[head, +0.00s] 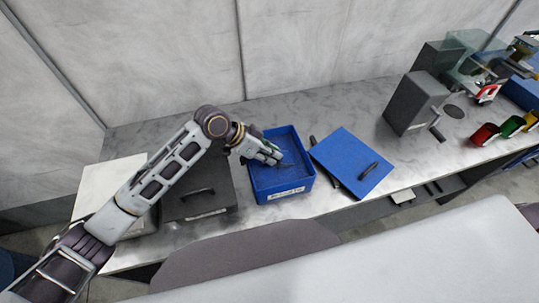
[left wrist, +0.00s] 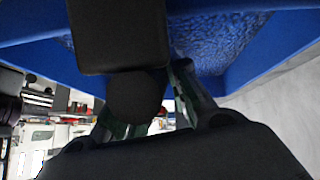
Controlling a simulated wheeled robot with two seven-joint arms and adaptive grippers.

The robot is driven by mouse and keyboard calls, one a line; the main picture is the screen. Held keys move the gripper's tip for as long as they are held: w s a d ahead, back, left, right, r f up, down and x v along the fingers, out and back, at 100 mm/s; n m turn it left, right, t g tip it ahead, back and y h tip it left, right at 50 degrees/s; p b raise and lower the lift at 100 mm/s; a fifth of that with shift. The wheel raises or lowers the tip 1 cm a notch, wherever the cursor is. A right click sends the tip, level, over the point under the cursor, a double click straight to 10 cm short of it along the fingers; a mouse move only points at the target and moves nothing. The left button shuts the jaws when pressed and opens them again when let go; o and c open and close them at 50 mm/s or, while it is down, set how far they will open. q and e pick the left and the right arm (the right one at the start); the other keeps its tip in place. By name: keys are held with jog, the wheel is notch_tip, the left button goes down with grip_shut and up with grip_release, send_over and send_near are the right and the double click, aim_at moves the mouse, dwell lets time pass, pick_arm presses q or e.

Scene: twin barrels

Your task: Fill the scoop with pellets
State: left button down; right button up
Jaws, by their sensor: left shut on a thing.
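The blue bin (head: 306,186) stands open on the grey bench with a white label on its front. Bumpy blue pellets (left wrist: 212,42) cover its inside in the left wrist view. My left gripper (head: 277,160) is over the bin, pointing down into it. In the left wrist view its fingers (left wrist: 150,105) are shut around the rounded end of a black scoop (left wrist: 115,38), whose wide dark part lies against the view of the pellets. Whether the scoop holds pellets is hidden. My right gripper is not in view.
A blue lid (head: 348,158) with a dark handle lies right of the bin, with a dark bar beside it. A dark, lidded bin (head: 205,199) stands close on the left. A grey box with a crank (head: 411,103) is farther right; bare bench lies between.

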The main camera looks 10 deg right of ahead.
pick_arm(q)
jog(key=shift+f+b, duration=0.15)
jog(key=shift+b, duration=0.3)
jog(key=shift+a+r+h+p, duration=0.2)
jog(key=shift+r+h+p, duration=0.35)
jog(key=shift+r, duration=0.65)
jog(key=shift+h, duration=0.85)
jog(key=shift+a+r+p, duration=0.2)
jog(key=shift+a+r, duration=0.05)
jog(key=shift+r, duration=0.85)
jog(key=shift+a+r+p, duration=0.2)
jog(key=shift+a+r, duration=0.05)
jog(key=shift+r, duration=0.85)
jog(key=shift+a+r+h+b, duration=0.3)
jog(key=shift+r+h, duration=0.1)
jog(key=shift+r, duration=0.35)
jog(key=shift+a+r+h+b, duration=0.25)
jog(key=shift+r+h, duration=0.15)
jog(key=shift+r, duration=0.4)
jog(key=shift+a+r+h+b, duration=0.3)
jog(key=shift+r+h, duration=0.1)
jog(key=shift+r, duration=0.35)
